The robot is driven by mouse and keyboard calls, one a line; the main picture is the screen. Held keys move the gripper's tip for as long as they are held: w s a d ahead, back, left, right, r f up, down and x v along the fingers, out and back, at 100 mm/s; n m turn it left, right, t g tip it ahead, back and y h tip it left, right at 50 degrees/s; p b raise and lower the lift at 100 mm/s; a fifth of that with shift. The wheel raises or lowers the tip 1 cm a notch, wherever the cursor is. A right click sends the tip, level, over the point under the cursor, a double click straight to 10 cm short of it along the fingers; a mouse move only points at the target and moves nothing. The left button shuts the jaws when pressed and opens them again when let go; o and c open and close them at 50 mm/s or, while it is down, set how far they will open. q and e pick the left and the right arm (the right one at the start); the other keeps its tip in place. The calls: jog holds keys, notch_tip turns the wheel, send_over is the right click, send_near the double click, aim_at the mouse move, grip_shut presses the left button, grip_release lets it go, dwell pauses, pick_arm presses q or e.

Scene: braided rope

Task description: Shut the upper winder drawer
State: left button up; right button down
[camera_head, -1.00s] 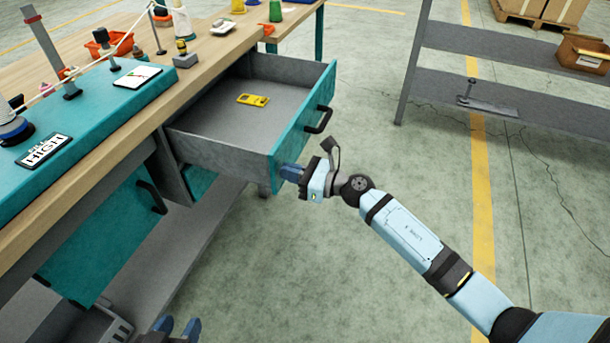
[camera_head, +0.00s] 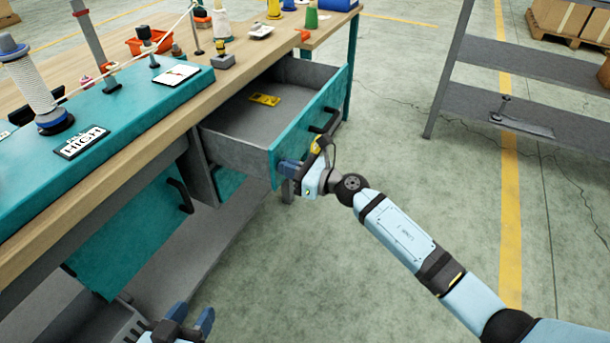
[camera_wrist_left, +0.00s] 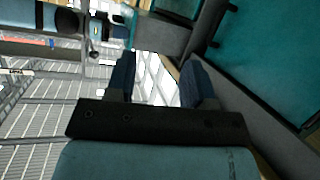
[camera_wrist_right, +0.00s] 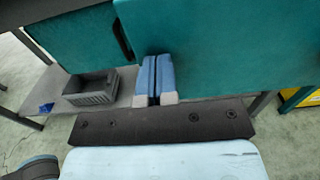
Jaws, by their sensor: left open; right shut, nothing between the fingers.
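The upper winder drawer (camera_head: 318,118), a grey box with a teal front and black handle, stands partly open under the wooden bench top. A yellow device (camera_head: 264,100) lies inside it. My right gripper (camera_head: 285,168) is shut and empty at the near lower end of the drawer front. In the right wrist view its closed blue fingers (camera_wrist_right: 155,62) are up against the teal front (camera_wrist_right: 215,50); exact contact is hard to tell. My left gripper (camera_head: 192,322) is open and empty, low at the picture's bottom; its spread fingers show in the left wrist view (camera_wrist_left: 160,82).
A lower teal panel (camera_head: 135,235) with a black handle is left of the drawer. The bench top (camera_head: 150,107) carries a teal winder base (camera_head: 110,110), a white rope spool (camera_head: 32,90) and small items. A grey shelf rack (camera_head: 480,105) stands at right. Floor between is clear.

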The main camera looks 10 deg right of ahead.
jog(key=b, duration=0.3)
send_near(221, 145)
jog(key=shift+w+a+f, duration=0.35)
jog(key=shift+w+f, duration=0.45)
jog(key=shift+w, duration=0.1)
jog(key=b+x, duration=0.3)
jog(key=x, duration=0.3)
jog(key=shift+d+f, duration=0.1)
jog(key=b+x, duration=0.2)
jog(key=x, duration=0.2)
pick_arm(q)
jog(key=w+d+r+t+h, duration=0.1)
jog(key=d+r+t+h, duration=0.2)
jog(key=r, duration=0.3)
jog(key=shift+w+d+r+m+h, duration=0.35)
jog(key=shift+d+h, duration=0.25)
jog(key=shift+d, duration=0.2)
pick_arm(e)
jog(key=shift+r, duration=0.25)
pick_arm(q)
jog(key=shift+s, duration=0.15)
pick_arm(e)
jog(key=shift+d, duration=0.1)
